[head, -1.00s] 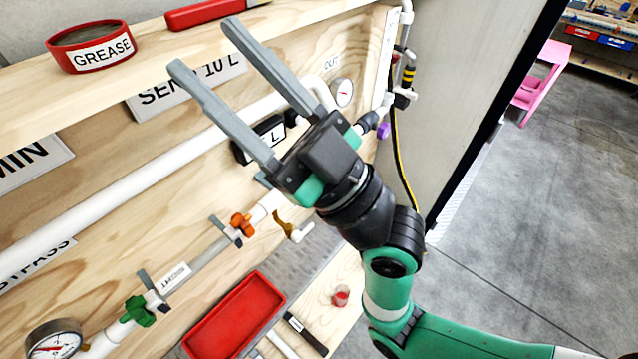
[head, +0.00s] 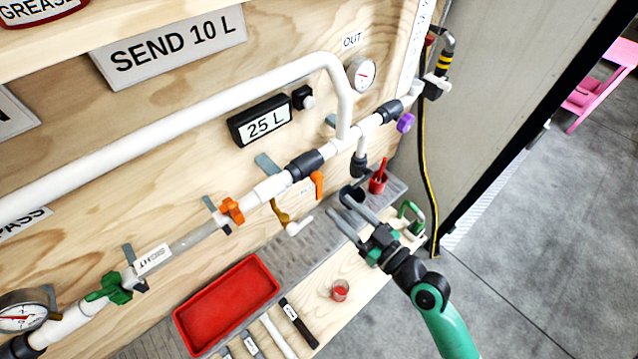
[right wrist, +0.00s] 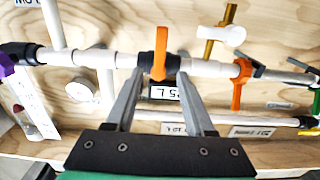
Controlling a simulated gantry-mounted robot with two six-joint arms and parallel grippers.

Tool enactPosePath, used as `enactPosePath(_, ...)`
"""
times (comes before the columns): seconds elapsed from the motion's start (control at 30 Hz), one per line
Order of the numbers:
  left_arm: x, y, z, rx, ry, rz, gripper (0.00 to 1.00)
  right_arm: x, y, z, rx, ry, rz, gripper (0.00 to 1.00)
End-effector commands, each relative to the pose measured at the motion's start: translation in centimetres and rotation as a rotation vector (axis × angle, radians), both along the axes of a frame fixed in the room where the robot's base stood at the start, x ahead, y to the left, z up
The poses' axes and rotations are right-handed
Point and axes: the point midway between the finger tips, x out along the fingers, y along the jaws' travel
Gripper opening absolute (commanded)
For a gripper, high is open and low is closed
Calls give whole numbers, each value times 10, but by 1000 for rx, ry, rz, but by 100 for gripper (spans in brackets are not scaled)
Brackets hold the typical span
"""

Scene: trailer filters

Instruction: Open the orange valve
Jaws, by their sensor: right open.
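Two orange handles sit on the white pipe line along the plywood panel. One orange handle (head: 318,184) hangs by a black valve body (head: 305,165) below the 25 L display. The other orange handle (head: 231,210) is further left on the pipe. My right gripper (head: 337,204) is open and empty, its fingers pointing up-left toward the first handle. In the right wrist view this orange handle (right wrist: 160,53) appears between the open fingertips (right wrist: 160,75), with the second orange handle (right wrist: 241,85) to the right. I cannot tell any contact. My left gripper is out of view.
A yellow-brown valve with a white outlet (head: 299,222) hangs between the orange handles. A green valve (head: 108,290) and a purple one (head: 405,122) are on the same line. A red tray (head: 227,305), a red-topped item (head: 378,178) and a green-handled item (head: 411,217) stand on the shelf.

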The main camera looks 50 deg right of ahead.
Motion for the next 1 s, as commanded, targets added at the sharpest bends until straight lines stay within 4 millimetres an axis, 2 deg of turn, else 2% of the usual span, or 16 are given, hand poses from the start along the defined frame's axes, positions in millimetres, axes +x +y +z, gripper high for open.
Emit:
enactPosePath(0.2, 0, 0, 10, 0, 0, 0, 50, 51, -5, 3, -1, -3, 2, 54)
enactPosePath(0.33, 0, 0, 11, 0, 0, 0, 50, 74, -7, 1, -1, -2, 2, 54)
enactPosePath(0.5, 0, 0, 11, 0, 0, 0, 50, 87, -9, 1, -1, -2, 1, 54)
enactPosePath(0.73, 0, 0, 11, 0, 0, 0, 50, 88, -9, 1, -1, -1, 1, 54)
enactPosePath(0.77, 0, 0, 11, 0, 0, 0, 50, 88, -9, 1, -1, -1, 1, 50)
enactPosePath(1.0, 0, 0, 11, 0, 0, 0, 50, 87, -9, 1, -1, -1, 1, 7)
